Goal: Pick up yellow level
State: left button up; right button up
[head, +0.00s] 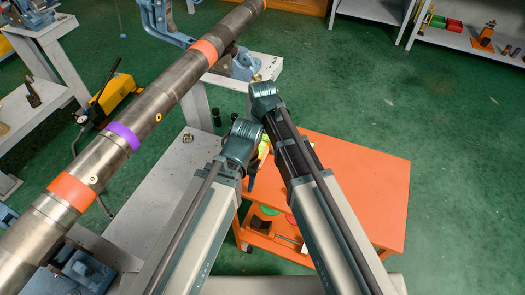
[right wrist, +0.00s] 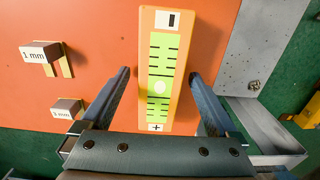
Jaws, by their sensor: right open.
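The yellow level (right wrist: 174,68) lies on the orange table top (right wrist: 90,20) in the right wrist view. It has a green scale with black marks, a minus sign at its far end and a plus sign at its near end. My right gripper (right wrist: 158,75) is open, with one finger on each side of the level and visible gaps to it. In the head view a small part of the level (head: 264,144) shows between my arm links, which hide the rest. My left gripper is not in view.
A grey bench (head: 160,180) adjoins the orange cart (head: 365,190). A long pipe (head: 120,135) with orange and purple bands crosses the left side. The cart's right part is clear.

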aim_at(262, 144)
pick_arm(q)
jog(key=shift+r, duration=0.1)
pick_arm(e)
jog(key=shift+c, duration=0.2)
grip_shut()
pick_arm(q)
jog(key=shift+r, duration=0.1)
pick_arm(e)
jog(key=shift+r, duration=0.2)
notch_tip(262, 144, up, 10)
jog(key=p, duration=1)
jog(key=shift+f, duration=0.1)
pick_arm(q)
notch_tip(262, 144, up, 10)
pick_arm(e)
jog(key=shift+s, duration=0.1)
